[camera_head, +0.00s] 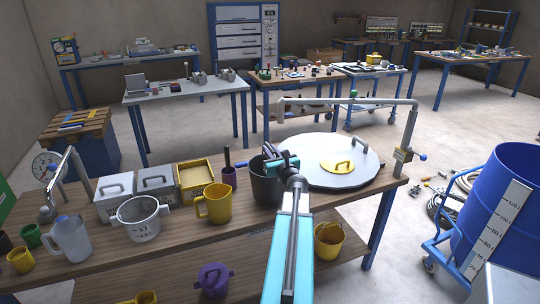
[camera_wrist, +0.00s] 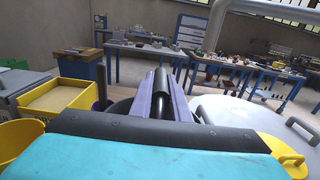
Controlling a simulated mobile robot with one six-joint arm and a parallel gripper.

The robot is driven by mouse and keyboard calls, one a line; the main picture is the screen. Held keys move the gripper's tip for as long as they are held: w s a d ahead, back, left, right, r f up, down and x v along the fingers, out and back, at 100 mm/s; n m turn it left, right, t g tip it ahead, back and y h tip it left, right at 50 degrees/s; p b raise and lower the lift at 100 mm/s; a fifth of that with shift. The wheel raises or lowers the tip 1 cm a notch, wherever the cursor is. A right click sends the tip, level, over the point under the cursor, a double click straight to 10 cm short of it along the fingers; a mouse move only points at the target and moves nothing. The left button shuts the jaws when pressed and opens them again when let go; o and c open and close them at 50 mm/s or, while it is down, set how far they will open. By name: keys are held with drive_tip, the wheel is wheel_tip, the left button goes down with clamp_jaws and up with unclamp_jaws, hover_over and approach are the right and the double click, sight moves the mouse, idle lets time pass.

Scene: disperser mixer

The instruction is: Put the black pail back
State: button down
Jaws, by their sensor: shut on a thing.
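The black pail (camera_head: 266,188) is upright at the wooden bench, between a yellow jug (camera_head: 214,203) and a large round grey lid (camera_head: 335,165). My gripper (camera_head: 284,166) is at the pail's upper right side and partly hides it. In the wrist view, my gripper's purple fingers (camera_wrist: 160,102) are shut on a black rounded piece, seemingly the pail's handle. The dark pail body (camera_wrist: 119,108) shows just left of the fingers. I cannot tell whether the pail's base touches the bench top.
A dark cup (camera_head: 229,175) with a rod, a yellow box (camera_head: 195,180) and a white strainer pot (camera_head: 139,218) stand to the left. A grey pipe (camera_head: 345,102) arches over the lid. A yellow pail (camera_head: 328,240) is on the lower shelf. A blue drum (camera_head: 500,215) stands right.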

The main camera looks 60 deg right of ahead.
drive_tip(key=shift+f, duration=1.15)
drive_tip(key=c, duration=1.7)
unclamp_jaws()
drive_tip(key=shift+s+r, duration=0.1)
drive_tip(key=shift+r, duration=0.1)
drive_tip(key=b, duration=0.2)
hover_over(279, 180)
drive_tip(key=shift+w+f, duration=0.1)
drive_tip(key=shift+w, duration=0.1)
drive_tip(key=shift+s, duration=0.15)
drive_tip(key=shift+r+p, duration=0.2)
drive_tip(key=shift+p, duration=0.75)
drive_tip(key=p, duration=0.4)
drive_tip(key=shift+s+a+f+p, duration=0.1)
drive_tip(key=shift+s+a+p, duration=0.15)
drive_tip(key=shift+s+p, duration=0.1)
